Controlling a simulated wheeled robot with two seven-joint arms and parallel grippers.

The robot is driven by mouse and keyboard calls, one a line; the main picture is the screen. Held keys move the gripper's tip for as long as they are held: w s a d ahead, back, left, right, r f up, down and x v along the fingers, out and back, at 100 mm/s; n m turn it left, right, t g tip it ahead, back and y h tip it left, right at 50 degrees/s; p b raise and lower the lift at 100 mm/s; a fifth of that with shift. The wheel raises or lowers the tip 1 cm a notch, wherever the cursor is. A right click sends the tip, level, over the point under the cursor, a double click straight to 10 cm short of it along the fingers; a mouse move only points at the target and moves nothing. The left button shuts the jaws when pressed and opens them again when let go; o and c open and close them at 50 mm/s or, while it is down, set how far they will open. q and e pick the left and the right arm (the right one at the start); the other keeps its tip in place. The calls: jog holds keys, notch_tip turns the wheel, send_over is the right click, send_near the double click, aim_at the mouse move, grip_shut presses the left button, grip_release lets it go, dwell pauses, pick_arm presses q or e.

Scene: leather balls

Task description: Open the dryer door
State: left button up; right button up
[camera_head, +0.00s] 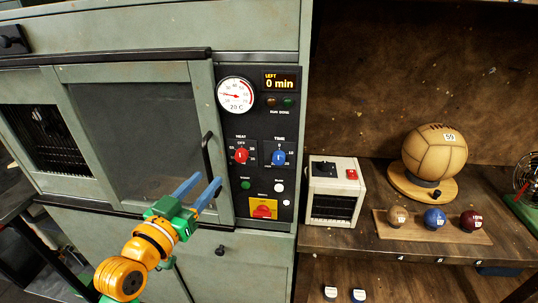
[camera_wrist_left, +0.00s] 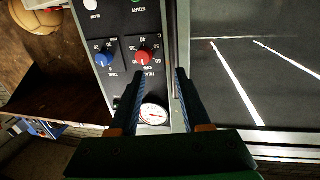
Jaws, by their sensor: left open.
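The dryer is a grey-green cabinet, and its door (camera_head: 189,89) with a dark glass pane (camera_head: 135,125) looks shut. A black upright handle (camera_head: 207,155) is on the door's right side. My left gripper (camera_head: 210,178) is open, its two blue fingers pointing at the lower part of the handle. I cannot tell whether they touch it. In the left wrist view, the fingers (camera_wrist_left: 161,70) are apart in front of the seam between control panel and door; the door's glass (camera_wrist_left: 235,60) is at right. The handle is not clear there. My right gripper is not in view.
The control panel (camera_head: 256,122) beside the door has a gauge (camera_head: 235,95), a red knob (camera_head: 241,155), a blue knob (camera_head: 279,157) and a display reading 0 min (camera_head: 281,82). A shelf (camera_head: 345,240) at right bears a white box (camera_head: 334,190) and a leather ball (camera_head: 434,155).

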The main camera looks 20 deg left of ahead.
aim_at(207, 168)
pick_arm(q)
jog(key=w+b, duration=0.1)
jog(key=w, duration=0.1)
jog(key=w+a+b, duration=0.1)
jog(key=w, duration=0.1)
jog(key=w+a+b, duration=0.1)
jog(key=shift+w, duration=0.4)
jog(key=shift+s+a, duration=0.15)
jog(key=shift+a, duration=0.1)
jog(key=shift+c, duration=0.7)
grip_shut()
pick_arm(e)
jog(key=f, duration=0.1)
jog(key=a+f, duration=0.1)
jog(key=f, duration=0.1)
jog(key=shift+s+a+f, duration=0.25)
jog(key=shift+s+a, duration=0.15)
